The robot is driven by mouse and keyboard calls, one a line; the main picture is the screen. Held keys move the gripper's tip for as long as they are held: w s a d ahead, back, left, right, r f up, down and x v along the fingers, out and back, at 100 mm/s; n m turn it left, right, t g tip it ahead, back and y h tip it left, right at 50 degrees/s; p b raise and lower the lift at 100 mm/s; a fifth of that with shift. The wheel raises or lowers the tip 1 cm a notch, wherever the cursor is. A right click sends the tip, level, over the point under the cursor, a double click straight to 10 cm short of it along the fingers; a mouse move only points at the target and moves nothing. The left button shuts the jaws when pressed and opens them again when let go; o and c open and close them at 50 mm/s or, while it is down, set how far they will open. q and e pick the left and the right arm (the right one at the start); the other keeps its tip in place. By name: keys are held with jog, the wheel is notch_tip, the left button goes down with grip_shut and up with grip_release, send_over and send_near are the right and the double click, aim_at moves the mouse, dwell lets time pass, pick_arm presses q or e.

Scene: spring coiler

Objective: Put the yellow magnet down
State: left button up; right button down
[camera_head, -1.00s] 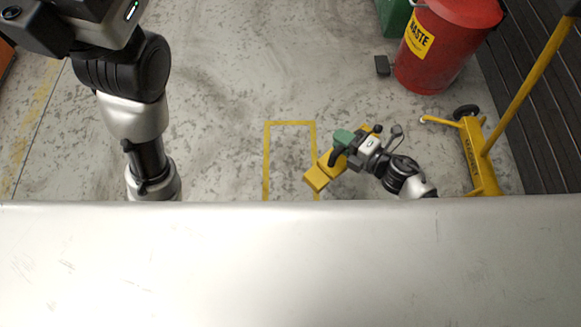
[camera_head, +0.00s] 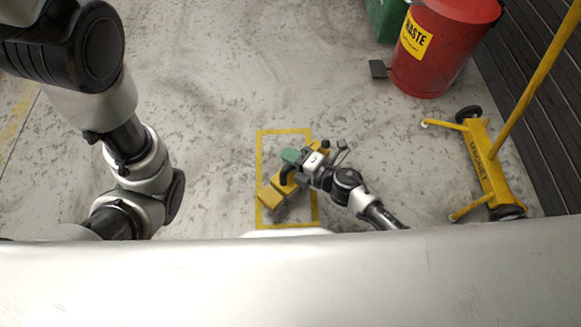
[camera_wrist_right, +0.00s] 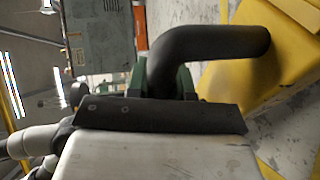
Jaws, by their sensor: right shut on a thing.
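In the right wrist view the black curved handle (camera_wrist_right: 215,42) and part of the yellow body (camera_wrist_right: 265,60) fill the upper right. My left arm is at the left of the head view; its gripper is out of the picture.
A red waste bin (camera_head: 435,60) with a green container (camera_head: 387,18) beside it stands at the upper right. The floor left of the outline is clear. A pale metal surface (camera_head: 290,285) crosses the bottom.

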jog(key=shift+f+b, duration=1.95)
jog(key=shift+f, duration=0.05)
jog(key=shift+r, duration=0.15)
jog(key=c, duration=1.4)
grip_release()
jog(key=shift+f, duration=0.25)
jog(key=o, duration=0.4)
jog(key=shift+r, duration=0.1)
